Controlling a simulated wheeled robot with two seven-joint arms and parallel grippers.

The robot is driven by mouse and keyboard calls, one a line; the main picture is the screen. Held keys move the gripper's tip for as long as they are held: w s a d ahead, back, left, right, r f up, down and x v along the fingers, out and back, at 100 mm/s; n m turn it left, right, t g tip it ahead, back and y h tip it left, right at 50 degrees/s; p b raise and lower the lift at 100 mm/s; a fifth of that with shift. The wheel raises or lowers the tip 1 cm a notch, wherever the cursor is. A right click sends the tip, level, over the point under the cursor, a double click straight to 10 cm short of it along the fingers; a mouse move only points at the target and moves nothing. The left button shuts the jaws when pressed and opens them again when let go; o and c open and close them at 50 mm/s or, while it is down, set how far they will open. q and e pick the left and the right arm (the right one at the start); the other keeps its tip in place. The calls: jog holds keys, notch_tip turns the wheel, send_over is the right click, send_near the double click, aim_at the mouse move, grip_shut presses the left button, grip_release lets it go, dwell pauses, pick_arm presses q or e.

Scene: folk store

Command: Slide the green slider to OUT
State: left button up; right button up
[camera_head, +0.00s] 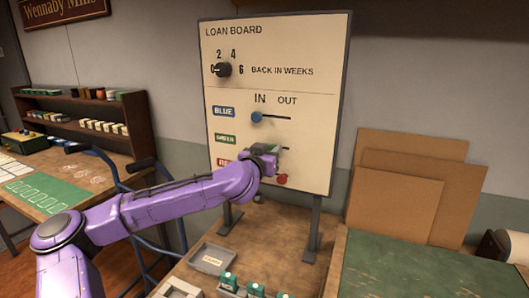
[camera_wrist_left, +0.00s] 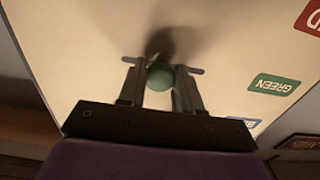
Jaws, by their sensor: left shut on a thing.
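The upright loan board (camera_head: 315,60) has IN and OUT headings over its slider rows. My left gripper (camera_head: 270,149) is at the green row, right of the GREEN label (camera_head: 225,139), below the OUT side of the headings. In the left wrist view the left gripper (camera_wrist_left: 162,76) is shut on the round green slider knob (camera_wrist_left: 159,79), with one finger on each side. In the head view my gripper hides the knob and most of its slot. The slot's right end shows just past the gripper. My right gripper is not in view.
The blue slider (camera_head: 256,117) is at the left end of its slot, just above my gripper. The red slider (camera_head: 281,179) is at the right, just below it. Stamps (camera_head: 229,280) and a grey tray (camera_head: 212,258) lie on the table below. Brown panels (camera_head: 392,200) lean at right.

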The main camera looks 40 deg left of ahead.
pick_arm(q)
jog(key=shift+w+d, duration=0.25)
jog(key=shift+d, duration=0.5)
jog(key=shift+w+d, duration=0.25)
jog(key=shift+d, duration=0.5)
jog(key=o, duration=0.9)
jog(key=shift+o, duration=0.2)
jog(key=p, duration=0.2)
send_near(285, 148)
jog(key=shift+s, duration=1.35)
jog(key=shift+d+r, duration=0.1)
jog(key=shift+d, duration=0.25)
